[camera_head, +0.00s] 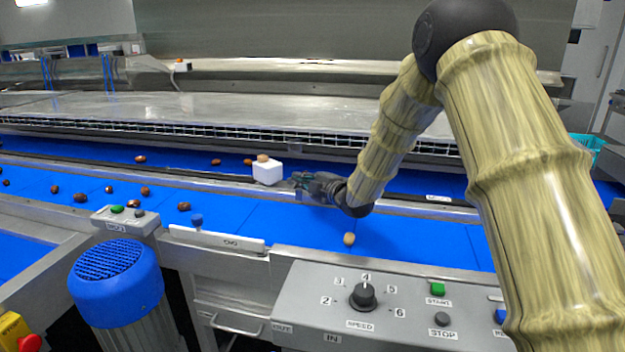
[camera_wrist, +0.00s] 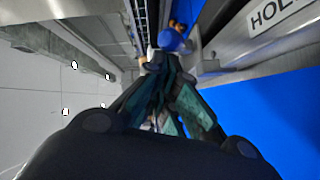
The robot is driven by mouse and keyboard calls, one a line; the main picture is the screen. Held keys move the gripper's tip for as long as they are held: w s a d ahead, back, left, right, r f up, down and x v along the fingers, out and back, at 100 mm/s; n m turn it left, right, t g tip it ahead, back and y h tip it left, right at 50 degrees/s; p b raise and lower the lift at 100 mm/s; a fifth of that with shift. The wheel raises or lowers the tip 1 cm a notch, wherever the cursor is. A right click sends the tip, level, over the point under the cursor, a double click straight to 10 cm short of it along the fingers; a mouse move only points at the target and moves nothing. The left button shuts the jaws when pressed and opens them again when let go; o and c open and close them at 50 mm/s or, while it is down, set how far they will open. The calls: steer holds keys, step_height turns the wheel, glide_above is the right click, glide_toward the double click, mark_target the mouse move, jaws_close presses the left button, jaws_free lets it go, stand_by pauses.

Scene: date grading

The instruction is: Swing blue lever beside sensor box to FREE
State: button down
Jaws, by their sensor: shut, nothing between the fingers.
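My gripper (camera_head: 300,184) is shut and empty, low over the rail behind the front blue belt, just right of the small white box (camera_head: 267,172), which looks like the sensor box. A brownish piece shows on top of this box. In the wrist view, the closed dark fingers (camera_wrist: 160,68) point at a rounded blue knob (camera_wrist: 172,41), likely the lever's end, right at the tips. I cannot tell whether they touch. Part of a label (camera_wrist: 272,14) reading "HOL" shows upper right. In the head view I cannot make out the lever near my gripper.
A grey control panel (camera_head: 400,312) with a speed dial is in front. Brown dates (camera_head: 80,198) lie on the belts; a pale one (camera_head: 349,239) lies below my gripper. A blue motor (camera_head: 116,285) stands front left.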

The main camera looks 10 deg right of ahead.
steer(key=d+n+g+y, duration=0.1)
steer(key=y, duration=0.1)
steer(key=w+d+n+g+y, duration=0.1)
steer(key=n+g+y, duration=0.1)
steer(key=shift+w+d+n+p, duration=0.1)
steer(key=shift+d+n+p, duration=0.2)
steer(key=shift+p, duration=0.1)
steer(key=n+g+y, duration=0.1)
steer(key=w+d+n+g+y, duration=0.1)
steer(key=g, duration=0.1)
steer(key=n+g+y, duration=0.1)
steer(key=shift+w+d+f+n, duration=0.1)
steer(key=shift+w+d+n, duration=0.2)
steer(key=shift+w, duration=0.1)
steer(key=shift+w+d+b, duration=0.5)
steer(key=shift+w, duration=0.3)
steer(key=shift+w+d+r, duration=0.1)
steer(key=shift+r, duration=0.2)
